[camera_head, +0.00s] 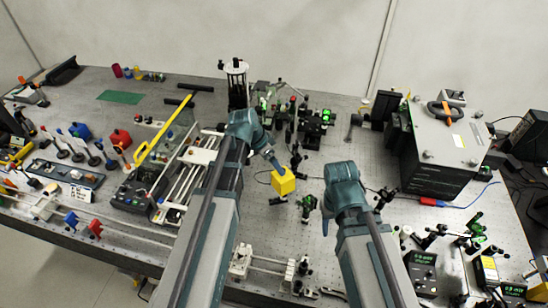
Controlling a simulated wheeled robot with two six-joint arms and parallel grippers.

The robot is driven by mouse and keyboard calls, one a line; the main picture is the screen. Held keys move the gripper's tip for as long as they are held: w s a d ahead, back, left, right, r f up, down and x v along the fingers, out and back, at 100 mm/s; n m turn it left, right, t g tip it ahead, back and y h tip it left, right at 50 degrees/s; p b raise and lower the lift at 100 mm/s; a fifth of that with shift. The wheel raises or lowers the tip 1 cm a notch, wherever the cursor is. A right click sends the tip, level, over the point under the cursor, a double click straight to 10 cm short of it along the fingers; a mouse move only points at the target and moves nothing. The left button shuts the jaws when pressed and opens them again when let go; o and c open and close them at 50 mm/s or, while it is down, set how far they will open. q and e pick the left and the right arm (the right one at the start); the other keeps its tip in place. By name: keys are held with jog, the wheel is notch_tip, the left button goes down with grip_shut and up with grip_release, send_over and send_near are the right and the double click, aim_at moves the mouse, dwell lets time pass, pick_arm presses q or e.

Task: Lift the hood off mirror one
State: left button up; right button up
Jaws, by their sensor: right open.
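A small yellow box-shaped cover (283,182), which looks like the hood, stands among the optics in the middle of the bench. Any mirror under it is hidden. My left gripper (276,166) reaches down at the cover's upper left edge. Its fingers are too small and too hidden to tell whether they touch or grip it. My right gripper (380,205) is open, to the right of the cover and apart from it, close to dark optics mounts.
Several green-lit mounts (318,118) stand behind the cover. A large grey box (448,140) stands at the right. A rail assembly (190,165) and a yellow-handled device (160,135) lie at the left.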

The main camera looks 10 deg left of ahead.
aim_at(286, 173)
pick_arm(q)
jog(key=b+x, duration=1.2)
jog(key=x, duration=0.1)
jog(key=shift+d+f+b, duration=0.1)
jog(key=shift+f+b, duration=0.25)
jog(key=shift+b, duration=0.05)
jog(key=c, duration=1.1)
jog(key=shift+r, duration=0.1)
jog(key=shift+r, duration=0.1)
jog(key=shift+w+r+p, duration=0.1)
jog(key=shift+r+p, duration=1.8)
jog(key=shift+p, duration=0.2)
jog(key=shift+r, duration=0.15)
